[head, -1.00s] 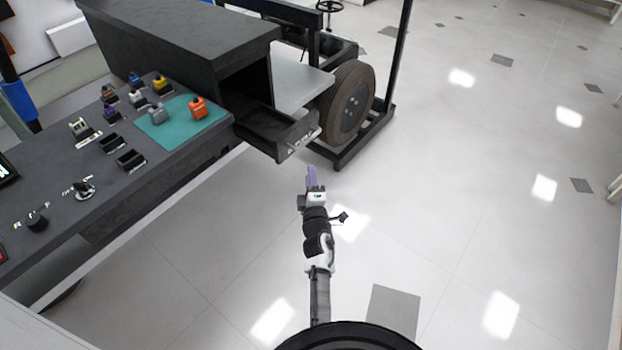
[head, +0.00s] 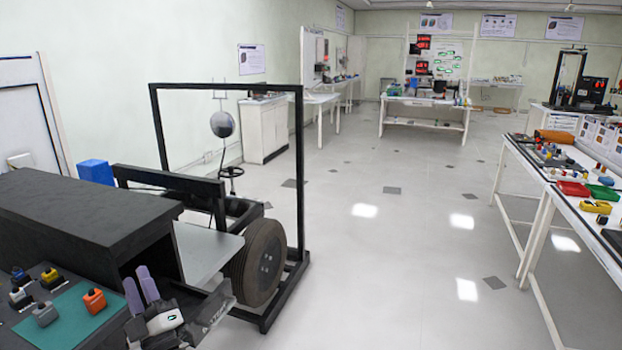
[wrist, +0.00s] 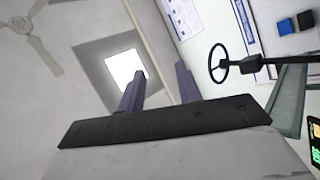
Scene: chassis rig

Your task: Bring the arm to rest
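My gripper (head: 136,275) is at the lower left of the head view, with its two purple fingers pointing up. The fingers are apart and nothing shows between them. Most of my arm is outside the head view.
The dark console with its black hood (head: 85,220) stands at the left. An orange block (head: 94,301) and a grey block (head: 45,314) sit on the teal mat (head: 70,318). A black frame with a wheel (head: 262,262) stands beyond. Open floor (head: 400,270) lies to the right.

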